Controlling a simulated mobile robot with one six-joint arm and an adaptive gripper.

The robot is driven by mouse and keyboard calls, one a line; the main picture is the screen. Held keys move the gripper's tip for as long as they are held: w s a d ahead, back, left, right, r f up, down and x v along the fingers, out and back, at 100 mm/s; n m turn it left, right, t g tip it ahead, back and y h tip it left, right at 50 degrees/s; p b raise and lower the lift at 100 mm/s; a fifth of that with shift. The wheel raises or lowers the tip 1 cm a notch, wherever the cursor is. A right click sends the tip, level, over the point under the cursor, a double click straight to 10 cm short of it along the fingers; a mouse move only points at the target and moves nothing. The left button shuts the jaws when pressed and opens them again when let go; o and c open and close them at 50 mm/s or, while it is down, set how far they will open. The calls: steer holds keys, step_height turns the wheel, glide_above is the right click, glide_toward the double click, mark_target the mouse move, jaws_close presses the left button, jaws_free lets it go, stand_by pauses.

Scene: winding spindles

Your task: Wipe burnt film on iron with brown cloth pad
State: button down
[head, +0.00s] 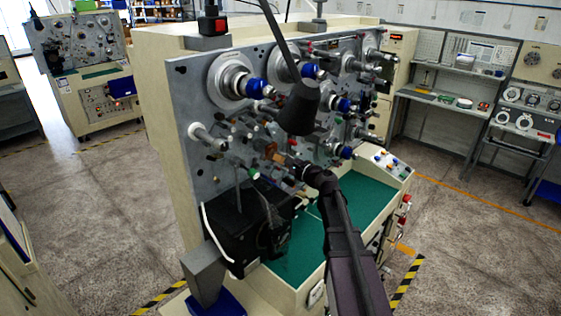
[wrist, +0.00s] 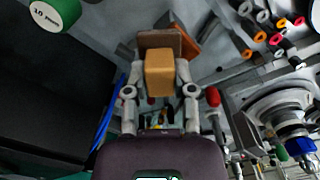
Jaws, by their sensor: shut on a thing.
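My gripper (wrist: 162,75) is shut on a tan block (wrist: 160,72) that shows between its two fingers in the wrist view. A flat brown pad (wrist: 158,39) sits at the far end of the block, and the two look like one tool, the brown cloth pad. An orange-brown piece (wrist: 190,46) shows just behind the pad's right edge; I cannot tell whether it is the iron or whether the pad touches it. In the head view my gripper (head: 297,167) is in front of the grey spindle panel, at its lower middle. The burnt film cannot be made out.
A black box (head: 250,232) stands left of my gripper, close by in the wrist view. Spindles with blue knobs (head: 256,88) and several rods stick out of the panel around my gripper. A green tray surface (head: 295,255) lies below. A green weight (wrist: 55,12) is at upper left.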

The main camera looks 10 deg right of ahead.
mark_target(276, 149)
steer(key=shift+x, duration=1.05)
stand_by(0.5)
steer(key=shift+d, duration=0.1)
steer(key=shift+w+d, duration=0.55)
steer(key=shift+d, duration=0.25)
steer(key=shift+w+d, duration=0.55)
steer(key=shift+d, duration=0.25)
steer(key=shift+w+a, duration=0.1)
steer(key=shift+a, duration=0.1)
steer(key=shift+s+a, duration=1.25)
steer(key=shift+a, duration=0.25)
steer(key=shift+v, duration=3)
